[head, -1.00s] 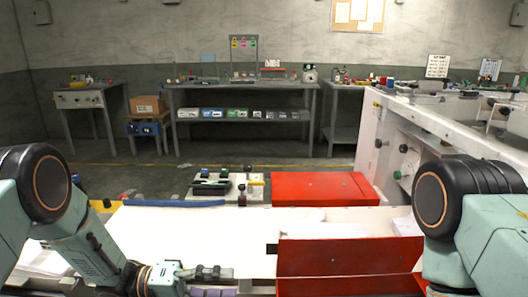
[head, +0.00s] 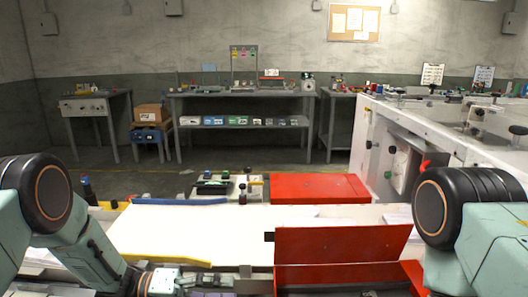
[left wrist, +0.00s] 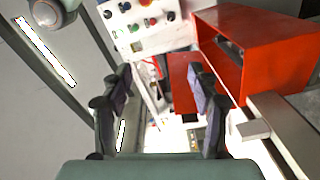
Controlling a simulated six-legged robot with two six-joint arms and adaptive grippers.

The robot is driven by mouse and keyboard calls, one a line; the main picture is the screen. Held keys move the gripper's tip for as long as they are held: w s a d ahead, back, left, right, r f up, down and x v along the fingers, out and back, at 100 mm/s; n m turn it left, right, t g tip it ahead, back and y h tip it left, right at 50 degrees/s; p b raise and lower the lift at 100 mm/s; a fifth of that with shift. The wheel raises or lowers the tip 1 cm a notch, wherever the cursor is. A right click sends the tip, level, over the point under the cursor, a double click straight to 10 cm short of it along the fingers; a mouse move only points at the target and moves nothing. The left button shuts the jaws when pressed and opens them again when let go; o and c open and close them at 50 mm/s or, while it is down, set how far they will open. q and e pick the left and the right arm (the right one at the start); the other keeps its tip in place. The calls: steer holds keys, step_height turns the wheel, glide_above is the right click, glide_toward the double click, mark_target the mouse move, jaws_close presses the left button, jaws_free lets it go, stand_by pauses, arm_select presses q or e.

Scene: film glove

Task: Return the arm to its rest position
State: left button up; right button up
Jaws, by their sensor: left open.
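My left arm comes in from the left in the head view, bent down toward the bottom edge. My left gripper (head: 208,281) is low there, in front of the white work surface (head: 190,232), and partly cut off by the frame. In the left wrist view my left gripper (left wrist: 160,85) has its two dark fingers spread wide with nothing between them. My right arm shows at the right edge of the head view, but its gripper is out of sight.
A red open box (head: 335,245) stands right of the gripper, with a red cover (head: 318,188) behind it. A white machine (head: 400,150) fills the right side. A button panel (left wrist: 140,22) shows in the wrist view. Benches (head: 240,96) stand along the back wall.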

arm_select(q)
steer(key=w+a+f+t+y, duration=0.1)
steer(key=w+f+t+y, duration=0.3)
steer(key=f+t, duration=0.3)
steer(key=s+a+f+n+y, duration=0.2)
steer(key=s+a+f+y, duration=0.3)
steer(key=f, duration=0.4)
steer(key=s+a+f+g+y, duration=0.1)
steer(key=s+a+g+y, duration=0.1)
steer(key=s, duration=0.7)
steer(key=s+a+f+n+g+y, duration=0.1)
steer(key=s+a+f+g+y, duration=0.1)
steer(key=s, duration=0.8)
steer(key=s+a+f+g+y+b, duration=0.1)
steer(key=s+a+f+g+y, duration=0.1)
steer(key=s, duration=0.7)
steer(key=a+g+y, duration=0.1)
steer(key=a+y, duration=0.1)
steer(key=shift+s+a+f+y, duration=0.25)
steer(key=shift+s+y, duration=0.15)
